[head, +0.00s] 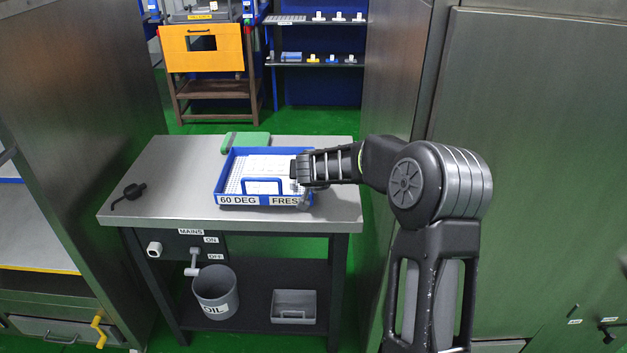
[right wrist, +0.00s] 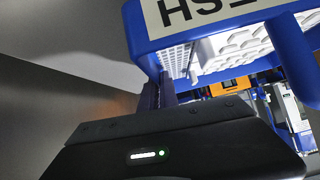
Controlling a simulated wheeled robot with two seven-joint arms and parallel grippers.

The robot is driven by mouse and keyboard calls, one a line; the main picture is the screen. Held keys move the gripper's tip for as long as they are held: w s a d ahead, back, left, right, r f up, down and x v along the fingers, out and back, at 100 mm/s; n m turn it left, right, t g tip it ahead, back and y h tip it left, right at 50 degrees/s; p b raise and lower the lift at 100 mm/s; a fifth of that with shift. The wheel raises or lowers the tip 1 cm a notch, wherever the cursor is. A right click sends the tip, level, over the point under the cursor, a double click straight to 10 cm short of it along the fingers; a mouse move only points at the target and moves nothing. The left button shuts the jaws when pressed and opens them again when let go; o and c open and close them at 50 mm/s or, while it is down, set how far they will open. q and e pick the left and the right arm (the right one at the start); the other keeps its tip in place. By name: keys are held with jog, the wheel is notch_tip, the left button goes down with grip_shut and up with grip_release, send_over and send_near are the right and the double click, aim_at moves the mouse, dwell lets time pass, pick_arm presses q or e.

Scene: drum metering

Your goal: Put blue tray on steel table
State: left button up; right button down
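The blue tray (head: 223,187) is over the right half of the steel table (head: 165,165) and looks level; I see no gap beneath it. It holds white perforated pieces, and its front label reads "60 DEG FRES", the end being covered. My right gripper (head: 302,184) is at the tray's right end. In the right wrist view the tray (right wrist: 140,40) fills the top, and the fingers of my right gripper (right wrist: 160,92) look close together on its rim near a corner. My left gripper is out of view.
A green object (head: 246,141) lies behind the tray and a black tool (head: 130,194) at the table's left. An oil bucket (head: 216,290) and a grey bin (head: 293,306) stand on the lower shelf. Steel cabinets flank the table.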

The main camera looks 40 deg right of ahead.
jog(key=shift+w+f, duration=0.1)
jog(key=shift+f, duration=0.5)
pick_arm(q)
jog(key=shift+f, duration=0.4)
pick_arm(e)
jog(key=shift+r, duration=0.1)
jog(key=c, duration=2.1)
grip_release()
jog(key=shift+f, duration=0.25)
jog(key=o, duration=0.5)
